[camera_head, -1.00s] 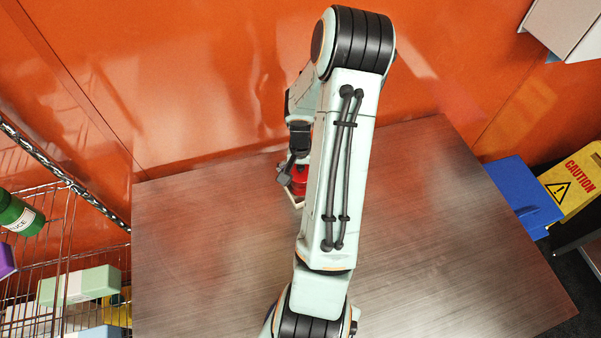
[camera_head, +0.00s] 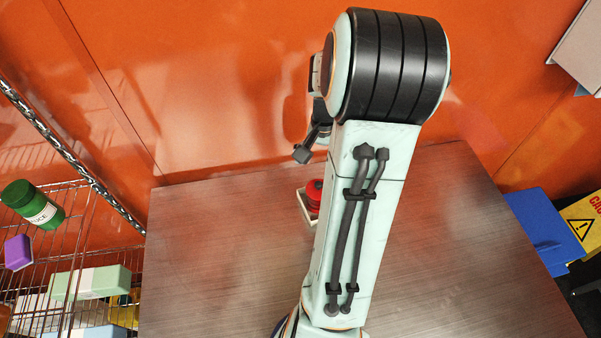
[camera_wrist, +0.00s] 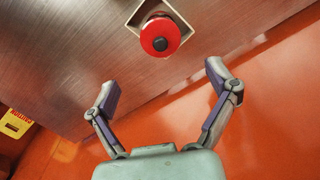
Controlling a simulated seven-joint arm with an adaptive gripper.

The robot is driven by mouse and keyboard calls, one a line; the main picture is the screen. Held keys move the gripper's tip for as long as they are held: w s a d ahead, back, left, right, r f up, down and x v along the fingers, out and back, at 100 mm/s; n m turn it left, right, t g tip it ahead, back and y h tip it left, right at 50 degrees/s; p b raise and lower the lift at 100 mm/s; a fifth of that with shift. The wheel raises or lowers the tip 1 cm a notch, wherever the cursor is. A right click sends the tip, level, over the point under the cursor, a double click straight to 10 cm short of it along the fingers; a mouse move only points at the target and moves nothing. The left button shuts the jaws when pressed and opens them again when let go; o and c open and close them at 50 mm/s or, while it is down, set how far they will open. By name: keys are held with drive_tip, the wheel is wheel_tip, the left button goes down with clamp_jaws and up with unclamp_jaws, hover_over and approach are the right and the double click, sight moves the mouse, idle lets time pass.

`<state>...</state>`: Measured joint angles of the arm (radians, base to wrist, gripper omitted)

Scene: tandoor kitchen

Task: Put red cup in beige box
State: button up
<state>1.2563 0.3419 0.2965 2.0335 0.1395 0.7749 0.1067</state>
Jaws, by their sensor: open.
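The red cup (camera_head: 314,191) sits in the small beige box (camera_head: 304,208) on the table, partly hidden behind my arm in the head view. In the wrist view the red cup (camera_wrist: 161,36) shows from above as a round red shape with a dark centre. The beige box (camera_wrist: 137,16) surrounds it, its corners showing and its top cut by the frame edge. My gripper (camera_wrist: 162,92) is open and empty, its two fingers spread apart and clear of the cup. In the head view one finger shows above and apart from the box.
A wire rack (camera_head: 70,260) with a green bottle (camera_head: 34,204) is at the left. A blue object (camera_head: 540,228) and a yellow caution sign (camera_head: 584,222) are at the right.

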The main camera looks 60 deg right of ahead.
drive_tip(key=w+a+r+n, duration=0.4)
drive_tip(key=a, duration=0.4)
drive_tip(key=s+a+r+n, duration=0.1)
drive_tip(key=s+a+n, duration=0.2)
drive_tip(key=a, duration=0.4)
drive_tip(key=s+a+r+n, duration=0.2)
drive_tip(key=a+n, duration=0.2)
drive_tip(key=a, duration=0.3)
drive_tip(key=s+a+r+n, duration=0.1)
drive_tip(key=s+a+n, duration=0.2)
drive_tip(key=a, duration=0.5)
drive_tip(key=shift+s+r+n+y, duration=0.2)
drive_tip(key=shift+s+n+y, duration=0.1)
drive_tip(key=shift+n+y, duration=0.1)
drive_tip(key=shift+o, duration=1.3)
